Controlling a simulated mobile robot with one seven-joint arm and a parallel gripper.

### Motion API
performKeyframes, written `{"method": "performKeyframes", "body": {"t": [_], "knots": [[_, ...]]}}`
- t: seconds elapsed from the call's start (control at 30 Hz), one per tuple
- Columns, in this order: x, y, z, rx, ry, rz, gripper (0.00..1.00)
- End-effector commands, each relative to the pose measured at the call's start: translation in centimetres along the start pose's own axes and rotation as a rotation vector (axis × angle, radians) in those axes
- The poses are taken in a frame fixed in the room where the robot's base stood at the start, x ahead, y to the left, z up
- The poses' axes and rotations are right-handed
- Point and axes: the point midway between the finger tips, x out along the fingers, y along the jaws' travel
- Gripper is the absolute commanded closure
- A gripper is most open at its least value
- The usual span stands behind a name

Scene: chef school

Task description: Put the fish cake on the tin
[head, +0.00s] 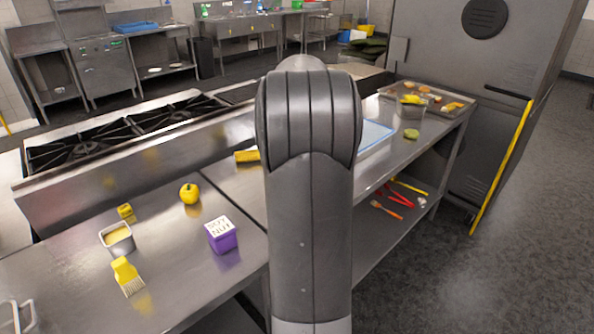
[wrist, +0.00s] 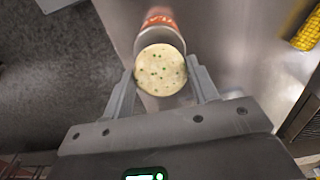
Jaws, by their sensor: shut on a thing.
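The fish cake (wrist: 160,70) is a round, pale cream disc with green specks in the wrist view. My gripper (wrist: 161,82) is shut on it, with one finger at each side. Just beyond and partly behind the fish cake is a metallic cylinder with an orange-red band, which looks like the tin (wrist: 158,20). The fish cake covers part of the tin, so I cannot tell whether they touch. In the head view my own arm hides the gripper, the fish cake and the tin.
A yellow corn cob (wrist: 307,32) lies to the right in the wrist view. In the head view the steel counter holds a purple box (head: 222,237), a yellow apple (head: 189,193), a brush (head: 127,276) and a small metal container (head: 117,238). A loaded tray (head: 455,113) is at the far right.

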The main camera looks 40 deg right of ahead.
Motion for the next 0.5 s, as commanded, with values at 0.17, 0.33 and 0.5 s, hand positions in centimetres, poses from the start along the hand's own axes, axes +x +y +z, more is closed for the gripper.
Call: {"method": "performKeyframes", "body": {"t": [0.17, 0.33, 0.5], "knots": [[2.7, 0.1, 0.0, 0.001, -0.002, 0.002, 0.70], [2.9, 0.1, 0.0, 0.000, 0.000, 0.001, 0.70], [3.1, 0.1, 0.0, 0.000, -0.001, 0.002, 0.70]]}}
